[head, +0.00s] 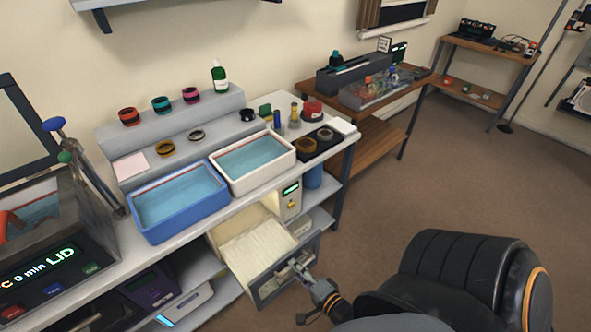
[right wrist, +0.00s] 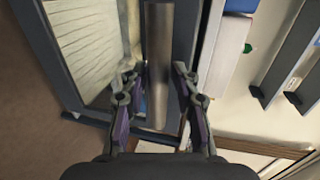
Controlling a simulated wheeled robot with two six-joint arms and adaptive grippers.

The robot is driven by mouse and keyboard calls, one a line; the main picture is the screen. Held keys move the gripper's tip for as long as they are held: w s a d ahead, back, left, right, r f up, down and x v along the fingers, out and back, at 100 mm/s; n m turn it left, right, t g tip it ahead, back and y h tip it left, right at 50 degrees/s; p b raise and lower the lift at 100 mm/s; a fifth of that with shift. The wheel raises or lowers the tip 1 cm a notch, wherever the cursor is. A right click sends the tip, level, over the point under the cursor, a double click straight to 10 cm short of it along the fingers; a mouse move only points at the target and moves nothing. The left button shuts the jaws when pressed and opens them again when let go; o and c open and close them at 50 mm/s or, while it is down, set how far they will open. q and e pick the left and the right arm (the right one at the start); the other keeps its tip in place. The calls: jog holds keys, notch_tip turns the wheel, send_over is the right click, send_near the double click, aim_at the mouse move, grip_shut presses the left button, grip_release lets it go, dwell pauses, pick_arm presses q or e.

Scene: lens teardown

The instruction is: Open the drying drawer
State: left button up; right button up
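The drying drawer (head: 250,248) is pulled out from under the bench in the head view, its pale ribbed lining showing. The lining also shows at the upper left of the right wrist view (right wrist: 88,40). Its grey front panel (head: 268,292) carries a steel bar handle (right wrist: 158,100). My right gripper (head: 298,268) is at the drawer front. In the right wrist view, its fingers (right wrist: 159,76) stand on both sides of the bar and appear closed against it. The fingertip contact is partly hard to see. My left gripper is not in view.
Above the drawer, the bench holds a blue tub (head: 180,203) and a white tub (head: 253,163) of liquid. A boxy device with a lit display (head: 290,195) stands on the shelf beside the drawer. Open brown floor (head: 380,215) lies to the right.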

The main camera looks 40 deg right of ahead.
jog(key=v, duration=1.1)
jog(key=shift+s+d, duration=0.1)
jog(key=s+d+f+n+g, duration=0.15)
jog(key=f+n+g, duration=0.3)
jog(key=f, duration=0.75)
jog(key=s+d+f+n+g, duration=0.1)
jog(key=s+f+n+g, duration=0.3)
jog(key=f, duration=0.7)
jog(key=s+f+n+g, duration=0.5)
jog(key=s+f+n, duration=0.3)
jog(key=f+n, duration=0.2)
jog(key=shift+a+f+g+h, duration=0.35)
jog(key=shift+a+f+h, duration=0.05)
jog(key=shift+f, duration=0.15)
jog(key=shift+s, duration=0.1)
